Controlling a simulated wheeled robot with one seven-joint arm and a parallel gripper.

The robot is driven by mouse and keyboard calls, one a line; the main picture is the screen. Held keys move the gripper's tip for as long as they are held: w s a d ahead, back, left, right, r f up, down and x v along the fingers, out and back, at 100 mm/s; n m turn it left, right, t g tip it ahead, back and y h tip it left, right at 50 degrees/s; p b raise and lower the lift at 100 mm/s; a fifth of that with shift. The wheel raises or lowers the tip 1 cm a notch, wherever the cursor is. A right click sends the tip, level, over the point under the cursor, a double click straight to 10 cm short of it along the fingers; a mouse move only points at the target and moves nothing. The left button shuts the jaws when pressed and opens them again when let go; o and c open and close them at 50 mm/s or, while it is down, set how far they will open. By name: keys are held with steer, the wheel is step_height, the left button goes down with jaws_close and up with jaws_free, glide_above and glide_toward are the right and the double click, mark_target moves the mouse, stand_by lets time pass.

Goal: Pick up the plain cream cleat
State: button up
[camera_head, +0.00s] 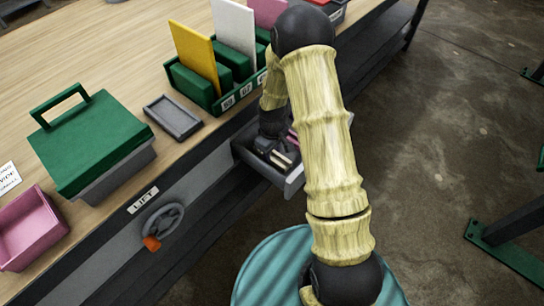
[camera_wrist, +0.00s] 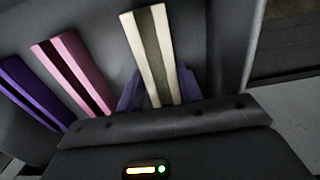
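The cream cleat (camera_wrist: 154,55) is a long channel with pale edges and a darker middle, in the wrist view. It also shows in the head view (camera_head: 284,158), inside an open grey drawer (camera_head: 293,185) under the bench. My gripper (camera_wrist: 159,92) reaches down into the drawer, with one bluish finger on each side of the cream cleat's near end. The fingers look very close to its sides, but I cannot tell whether they press on it. The gripper body hides the cleat's near end.
A pink cleat (camera_wrist: 73,74) with a dark middle and a purple cleat (camera_wrist: 32,92) lie left of the cream one, apart from it. The drawer's side wall (camera_wrist: 243,45) is close on the right. On the bench are a green-lidded box (camera_head: 90,140), a grey tray (camera_head: 172,118) and a green rack (camera_head: 195,88).

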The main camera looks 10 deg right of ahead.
steer(key=shift+c, duration=0.7)
steer(key=shift+r, duration=0.15)
step_height(320, 180, up, 10)
steer(key=p, duration=0.1)
steer(key=shift+p, duration=0.35)
